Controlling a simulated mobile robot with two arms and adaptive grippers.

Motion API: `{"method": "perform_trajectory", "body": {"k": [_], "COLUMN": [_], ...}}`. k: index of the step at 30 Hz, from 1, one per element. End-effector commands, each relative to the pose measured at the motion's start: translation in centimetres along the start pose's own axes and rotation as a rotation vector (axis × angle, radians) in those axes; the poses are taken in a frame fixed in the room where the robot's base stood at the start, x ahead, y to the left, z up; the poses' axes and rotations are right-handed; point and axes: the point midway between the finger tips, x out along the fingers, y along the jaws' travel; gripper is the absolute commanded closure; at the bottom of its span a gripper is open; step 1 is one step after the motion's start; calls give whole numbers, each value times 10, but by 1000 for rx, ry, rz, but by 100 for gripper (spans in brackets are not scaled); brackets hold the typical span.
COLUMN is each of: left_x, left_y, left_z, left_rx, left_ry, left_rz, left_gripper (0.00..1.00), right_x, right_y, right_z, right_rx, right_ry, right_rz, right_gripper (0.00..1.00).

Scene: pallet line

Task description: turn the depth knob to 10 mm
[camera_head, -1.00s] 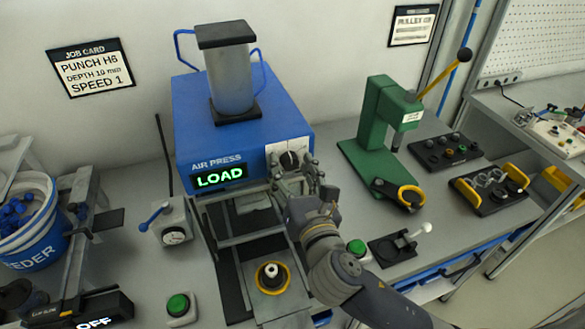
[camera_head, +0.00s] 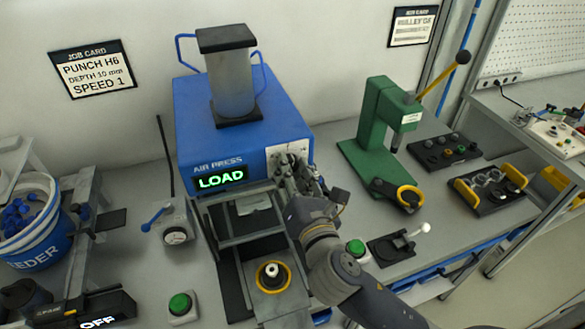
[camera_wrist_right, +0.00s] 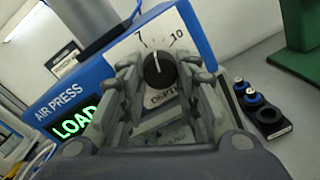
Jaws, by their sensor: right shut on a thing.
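The blue air press (camera_head: 240,128) stands against the wall, its green display reading LOAD. A white dial plate (camera_head: 301,150) is on its front, at the right. In the right wrist view the black depth knob (camera_wrist_right: 158,74) sits on this plate, between the printed 7 and 10. Its white pointer line points roughly upward, between these two numbers. My right gripper (camera_head: 288,169) is at the plate, with its fingers on both sides of the knob, shut on it. The fingers hide most of the knob in the head view. My left gripper is not in view.
A job card (camera_head: 91,69) on the wall reads PUNCH H6, DEPTH 10 mm, SPEED 1. A green lever press (camera_head: 375,130) stands to the right. A green button (camera_head: 180,304) and a lever gauge (camera_head: 174,235) are at the lower left.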

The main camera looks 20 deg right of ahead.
Motion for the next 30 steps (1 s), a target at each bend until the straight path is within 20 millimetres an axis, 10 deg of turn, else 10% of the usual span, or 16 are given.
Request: {"method": "perform_trajectory", "body": {"k": [30], "left_x": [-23], "left_y": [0], "left_z": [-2], "left_rx": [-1], "left_ry": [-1], "left_rz": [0], "left_gripper": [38], "right_x": [0], "right_y": [2], "right_z": [3], "right_rx": [734], "right_ry": [40], "right_rz": [-9], "right_gripper": [94]}}
